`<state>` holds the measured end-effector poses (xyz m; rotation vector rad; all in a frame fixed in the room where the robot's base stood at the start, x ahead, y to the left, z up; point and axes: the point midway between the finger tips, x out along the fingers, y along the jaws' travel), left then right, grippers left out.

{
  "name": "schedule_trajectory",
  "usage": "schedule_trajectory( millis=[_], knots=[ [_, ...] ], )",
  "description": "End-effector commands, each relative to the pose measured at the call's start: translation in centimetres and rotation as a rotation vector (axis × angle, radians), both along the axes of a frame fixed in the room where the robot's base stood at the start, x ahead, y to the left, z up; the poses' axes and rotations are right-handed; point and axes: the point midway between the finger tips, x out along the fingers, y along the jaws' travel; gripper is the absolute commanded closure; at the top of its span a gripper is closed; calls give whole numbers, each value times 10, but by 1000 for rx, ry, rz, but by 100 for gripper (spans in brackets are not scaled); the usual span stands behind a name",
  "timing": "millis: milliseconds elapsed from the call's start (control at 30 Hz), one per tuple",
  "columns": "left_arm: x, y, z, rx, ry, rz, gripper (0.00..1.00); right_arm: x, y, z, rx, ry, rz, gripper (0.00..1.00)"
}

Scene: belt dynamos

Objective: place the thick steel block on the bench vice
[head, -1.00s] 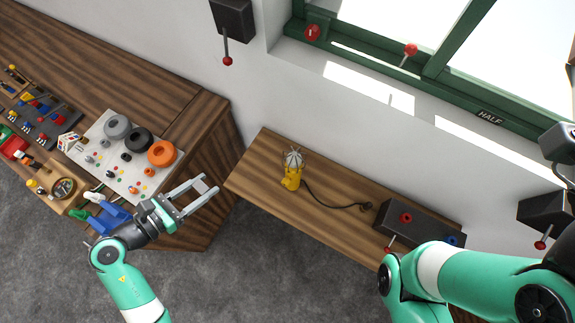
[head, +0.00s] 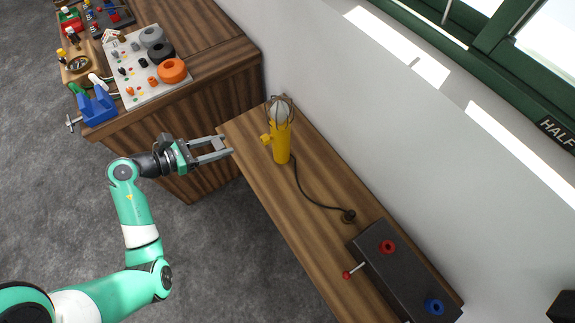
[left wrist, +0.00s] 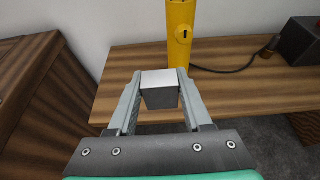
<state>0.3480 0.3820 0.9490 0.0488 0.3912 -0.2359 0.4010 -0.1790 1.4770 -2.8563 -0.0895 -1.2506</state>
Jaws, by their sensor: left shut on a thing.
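My left gripper (head: 228,146) is shut on a small grey steel block (left wrist: 160,88), held between its fingertips in the left wrist view. The block is hard to make out in the head view. The gripper is by the near left end of the narrow wooden table (head: 320,240). The blue bench vice (head: 98,107), with a bar handle at its side, is at the front edge of the wooden workbench (head: 215,85), up and left of the gripper and apart from it. My right gripper is out of view.
A yellow lamp (head: 282,142) with a wire cage and black cord stands on the narrow table, close beyond the gripper. A dark box (head: 400,275) with red and blue knobs is further along. A pale board (head: 135,85) with rings and small parts lies near the vice.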

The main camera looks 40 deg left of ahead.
Motion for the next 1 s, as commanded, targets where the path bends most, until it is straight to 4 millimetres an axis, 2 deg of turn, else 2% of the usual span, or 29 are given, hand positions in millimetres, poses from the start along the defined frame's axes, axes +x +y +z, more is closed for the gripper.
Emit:
schedule_trajectory(
  millis=[167,467,600,733,933,1000],
  knots=[
    [7,-11,-5,-2,-2,-4,100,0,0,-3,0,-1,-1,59],
    [51,-77,-43,-1,-2,-11,100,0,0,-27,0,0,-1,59],
    [65,-96,-73,-2,0,-7,100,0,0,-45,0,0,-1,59],
    [73,-107,-87,0,-2,-4,100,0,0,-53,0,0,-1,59],
    [76,-110,-89,0,-3,0,100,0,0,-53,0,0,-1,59],
    [78,-113,-95,-1,-3,-2,100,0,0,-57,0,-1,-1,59]
  ],
)
